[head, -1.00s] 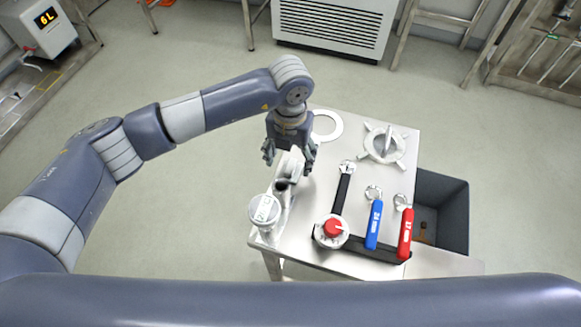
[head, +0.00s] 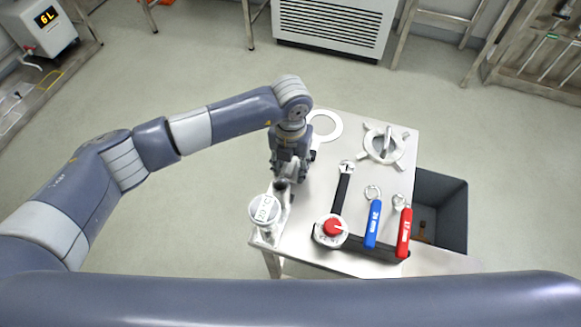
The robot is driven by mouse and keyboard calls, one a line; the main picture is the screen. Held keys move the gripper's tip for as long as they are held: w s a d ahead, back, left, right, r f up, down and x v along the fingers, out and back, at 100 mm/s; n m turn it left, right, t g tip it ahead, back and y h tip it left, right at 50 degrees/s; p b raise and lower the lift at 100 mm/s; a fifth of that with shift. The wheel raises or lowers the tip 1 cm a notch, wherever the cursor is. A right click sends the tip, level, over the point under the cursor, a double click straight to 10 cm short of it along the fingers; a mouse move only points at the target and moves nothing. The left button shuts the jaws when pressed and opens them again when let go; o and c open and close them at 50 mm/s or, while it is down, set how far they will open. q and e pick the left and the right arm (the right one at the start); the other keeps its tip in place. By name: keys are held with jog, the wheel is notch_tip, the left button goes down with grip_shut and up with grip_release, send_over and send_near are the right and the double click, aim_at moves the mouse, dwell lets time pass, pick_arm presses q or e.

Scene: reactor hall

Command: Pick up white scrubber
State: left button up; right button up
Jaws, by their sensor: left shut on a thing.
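The white scrubber (head: 265,210), a pale piece with a round labelled end, stands at the left edge of the metal table. My left gripper (head: 286,180) points down over its far part and is shut on it. The fingers and wrist hide the gripped part, so I cannot tell how deep the grip is. The scrubber still appears to be at the table top. My right gripper is not in view.
On the table (head: 300,252) lie a white ring (head: 325,126), a white handwheel (head: 384,144), a black tool with a red knob (head: 333,227), a blue-handled tool (head: 373,224) and a red-handled tool (head: 404,233). A dark bin (head: 452,210) stands at the right.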

aim_at(291, 165)
pick_arm(q)
notch_tip(291, 165, up, 10)
jog(key=shift+r+b, duration=0.1)
jog(key=shift+b, duration=0.6)
jog(key=o, duration=0.4)
jog(key=c, duration=0.4)
